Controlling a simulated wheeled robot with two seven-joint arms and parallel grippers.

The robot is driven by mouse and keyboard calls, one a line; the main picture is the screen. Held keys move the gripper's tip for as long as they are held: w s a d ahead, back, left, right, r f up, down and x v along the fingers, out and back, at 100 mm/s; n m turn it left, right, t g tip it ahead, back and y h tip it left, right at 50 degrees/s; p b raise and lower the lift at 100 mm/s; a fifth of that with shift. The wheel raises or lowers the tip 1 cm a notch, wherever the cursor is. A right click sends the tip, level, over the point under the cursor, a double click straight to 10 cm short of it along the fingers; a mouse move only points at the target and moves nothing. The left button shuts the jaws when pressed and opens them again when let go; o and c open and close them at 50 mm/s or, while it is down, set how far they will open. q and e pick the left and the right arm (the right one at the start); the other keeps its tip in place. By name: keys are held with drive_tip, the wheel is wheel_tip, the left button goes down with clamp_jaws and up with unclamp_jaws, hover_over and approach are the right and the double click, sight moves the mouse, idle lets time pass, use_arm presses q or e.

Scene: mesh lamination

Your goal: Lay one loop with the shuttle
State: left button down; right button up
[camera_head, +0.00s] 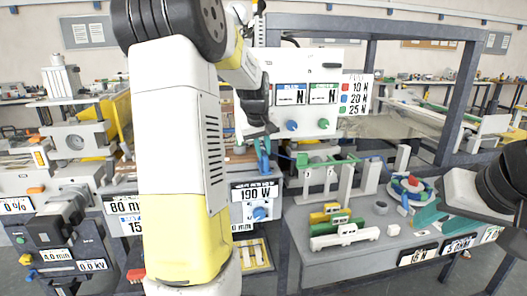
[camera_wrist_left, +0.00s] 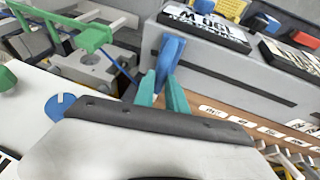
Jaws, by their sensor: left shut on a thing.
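My left gripper (camera_head: 262,152) hangs at the middle of the head view, in front of the grey machine with the 190 W label. In the left wrist view its teal fingers (camera_wrist_left: 163,92) are shut on a blue piece (camera_wrist_left: 171,52), which looks like the shuttle; the fingers hide its lower part. A thin dark blue line (camera_wrist_left: 118,66) runs near the fingers from the green bar (camera_wrist_left: 92,36). In the head view the green bar (camera_head: 330,160) sits on pale posts, right of my left gripper. My right gripper (camera_head: 428,213) is at the right; its finger gap is unclear.
A round multicoloured piece (camera_head: 411,187) lies on the grey bench (camera_head: 310,270), close to my right gripper. Small yellow, green and white blocks (camera_head: 340,228) stand at the bench's front left. A labelled panel (camera_head: 305,95) and dark frame posts (camera_head: 448,100) rise behind.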

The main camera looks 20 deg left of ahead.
use_arm(q)
drive_tip(key=shift+w+d+r, duration=0.1)
drive_tip(key=shift+w+d, duration=0.25)
drive_tip(key=shift+d, duration=0.15)
drive_tip(key=c, duration=1.4)
unclamp_jaws()
drive_tip(key=shift+d, duration=0.1)
drive_tip(key=shift+o, duration=0.2)
drive_tip(key=v, duration=0.7)
drive_tip(key=shift+s+r, duration=0.15)
drive_tip(key=shift+r, duration=0.2)
